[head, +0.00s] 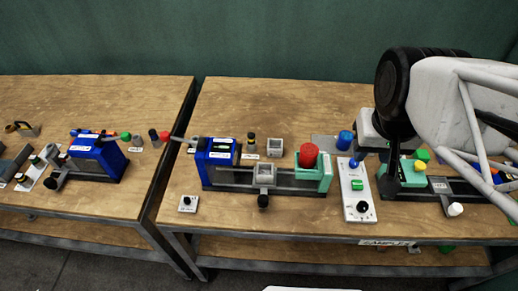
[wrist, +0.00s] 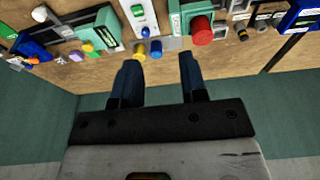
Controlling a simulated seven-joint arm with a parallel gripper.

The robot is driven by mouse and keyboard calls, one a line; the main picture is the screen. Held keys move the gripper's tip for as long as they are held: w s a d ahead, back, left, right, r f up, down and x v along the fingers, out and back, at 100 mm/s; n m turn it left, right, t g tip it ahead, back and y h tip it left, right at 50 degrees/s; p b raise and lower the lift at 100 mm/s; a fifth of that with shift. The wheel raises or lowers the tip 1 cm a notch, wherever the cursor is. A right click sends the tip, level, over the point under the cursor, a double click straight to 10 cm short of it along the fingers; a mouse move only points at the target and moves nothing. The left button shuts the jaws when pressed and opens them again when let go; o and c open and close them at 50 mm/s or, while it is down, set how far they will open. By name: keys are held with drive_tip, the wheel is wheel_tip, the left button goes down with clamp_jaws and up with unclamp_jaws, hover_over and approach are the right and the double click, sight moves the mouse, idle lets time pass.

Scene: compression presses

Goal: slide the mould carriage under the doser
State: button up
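A grey square block with a hollow top (head: 264,173), which looks like the mould carriage, sits on a dark rail with a black knob (head: 263,201) at its front. The rail runs between a blue housing (head: 217,152) on the left and a teal block (head: 325,172) with a red cylinder (head: 308,155) on the right. I cannot tell which end is the doser. My gripper (head: 374,169) is right of this machine, near the white control panel. The wrist view shows its two dark blue fingers (wrist: 159,63) spread wide with nothing between them.
The white control panel (head: 358,196) has a green button and black knob. A second teal machine (head: 405,176) with a white knob (head: 455,209) is at right. A blue-topped cylinder (head: 346,140) stands behind the panel. A small grey box (head: 274,147) sits behind the rail.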

drive_tip(key=shift+w+a+f, duration=0.25)
drive_tip(key=shift+a, duration=0.05)
drive_tip(key=shift+c, duration=1.1)
drive_tip(key=shift+m+g+h, duration=0.3)
drive_tip(key=shift+g+h, duration=0.3)
drive_tip(key=shift+h, duration=0.3)
drive_tip(key=w+a+f, duration=0.1)
drive_tip(key=a+f, duration=0.1)
drive_tip(key=w+a+f, duration=0.2)
drive_tip(key=shift+w+a+f, duration=0.2)
drive_tip(key=shift+a+f, duration=0.1)
drive_tip(key=shift+a, duration=0.05)
clamp_jaws()
drive_tip(key=a+f+t+h, duration=0.3)
drive_tip(key=a+f, duration=1.5)
drive_tip(key=a, duration=0.4)
drive_tip(key=shift+a+f+h, duration=0.3)
drive_tip(key=shift+a+h, duration=0.1)
drive_tip(key=shift+w, duration=0.15)
